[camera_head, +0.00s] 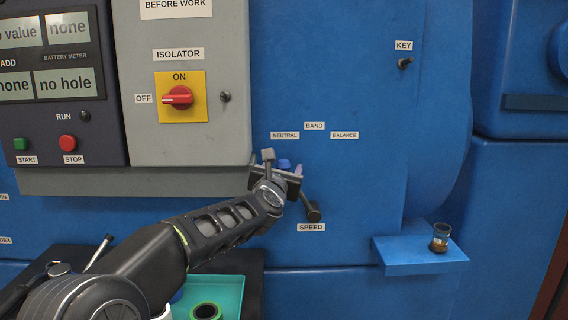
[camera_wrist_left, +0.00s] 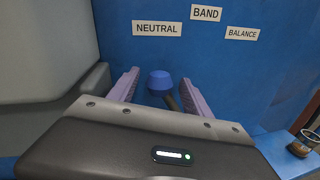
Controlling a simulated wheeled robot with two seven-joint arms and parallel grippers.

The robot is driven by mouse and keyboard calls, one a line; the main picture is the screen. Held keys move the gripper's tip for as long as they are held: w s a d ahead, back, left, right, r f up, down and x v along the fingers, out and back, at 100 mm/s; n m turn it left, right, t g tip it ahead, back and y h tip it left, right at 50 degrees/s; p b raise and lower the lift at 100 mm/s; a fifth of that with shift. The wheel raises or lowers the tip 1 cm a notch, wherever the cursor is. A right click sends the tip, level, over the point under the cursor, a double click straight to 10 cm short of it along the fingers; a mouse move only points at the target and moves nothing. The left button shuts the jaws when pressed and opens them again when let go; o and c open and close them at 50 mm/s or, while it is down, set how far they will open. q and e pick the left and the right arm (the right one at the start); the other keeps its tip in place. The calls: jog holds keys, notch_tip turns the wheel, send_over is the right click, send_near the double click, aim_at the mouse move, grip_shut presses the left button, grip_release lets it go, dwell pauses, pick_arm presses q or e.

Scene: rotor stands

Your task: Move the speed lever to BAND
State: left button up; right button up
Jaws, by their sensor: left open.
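The speed lever has a blue knob (camera_head: 284,163) and a dark hub (camera_head: 313,212) above the SPEED label (camera_head: 311,227). It leans up and left, toward the NEUTRAL label (camera_head: 285,135). The BAND label (camera_head: 314,126) is higher, between NEUTRAL and BALANCE (camera_head: 344,135). My left gripper (camera_head: 283,164) is at the lever, covering part of its shaft. In the left wrist view, the blue knob (camera_wrist_left: 160,80) shows between the two spread lilac fingers (camera_wrist_left: 158,91), with a gap on each side. The dark shaft runs down right behind the gripper body. My right gripper is not seen.
A grey isolator box (camera_head: 190,120) stands out just left of the lever. A small blue shelf (camera_head: 420,262) with a cup (camera_head: 440,237) juts out at lower right. A teal tray (camera_head: 232,290) lies below my left arm. The panel right of the lever is clear.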

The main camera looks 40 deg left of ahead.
pick_arm(q)
jog(key=shift+w+a, duration=0.2)
jog(key=shift+w, duration=0.1)
grip_shut()
dwell(0.5)
